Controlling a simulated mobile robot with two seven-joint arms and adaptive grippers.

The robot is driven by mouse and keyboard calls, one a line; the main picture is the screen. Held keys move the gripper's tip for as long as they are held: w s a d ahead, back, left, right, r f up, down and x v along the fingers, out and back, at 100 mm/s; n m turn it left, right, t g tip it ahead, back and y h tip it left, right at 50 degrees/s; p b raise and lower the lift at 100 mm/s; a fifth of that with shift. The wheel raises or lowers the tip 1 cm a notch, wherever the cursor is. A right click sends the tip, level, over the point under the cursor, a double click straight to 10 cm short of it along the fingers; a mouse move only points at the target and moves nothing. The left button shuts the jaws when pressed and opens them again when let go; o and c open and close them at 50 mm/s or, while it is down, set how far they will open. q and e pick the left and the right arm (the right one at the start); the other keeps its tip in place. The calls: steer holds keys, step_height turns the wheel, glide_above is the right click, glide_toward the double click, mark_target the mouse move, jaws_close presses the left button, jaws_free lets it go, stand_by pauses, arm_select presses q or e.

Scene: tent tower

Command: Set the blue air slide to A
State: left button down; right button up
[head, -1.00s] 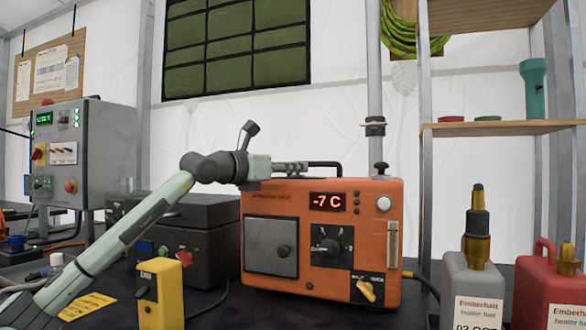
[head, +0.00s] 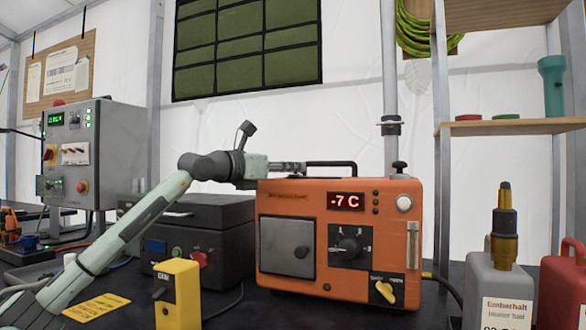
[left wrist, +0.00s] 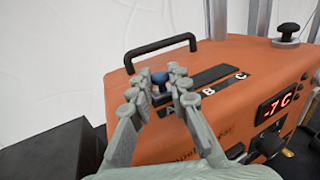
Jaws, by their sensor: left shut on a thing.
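The orange heater (head: 340,190) stands on the dark bench, its display showing -7 C. In the left wrist view, the blue knob (left wrist: 159,77) of the air slide stands on the heater's top, by a dark slot running toward the printed letters B and C (left wrist: 225,83). My left gripper (left wrist: 165,76) is shut on the blue knob, with a finger on either side. In the head view, my left gripper (head: 290,167) is at the heater's top left, and the knob is hidden. My right gripper is out of view.
A black carry handle (head: 332,163) rises behind the slot, close to my gripper. A dark case (head: 185,222) and a yellow box (head: 178,293) stand left of the heater. A grey fuel can (head: 497,285) and a red can (head: 562,280) stand to the right.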

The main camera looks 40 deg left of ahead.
arm_select(q)
steer(key=c, duration=1.4)
jaws_free()
steer(key=shift+s+a, duration=0.1)
steer(key=shift+a, duration=0.3)
steer(key=shift+c, duration=0.2)
steer(key=shift+d, duration=0.1)
steer(key=s+a, duration=0.1)
steer(key=s, duration=1)
steer(key=shift+s+a, duration=0.4)
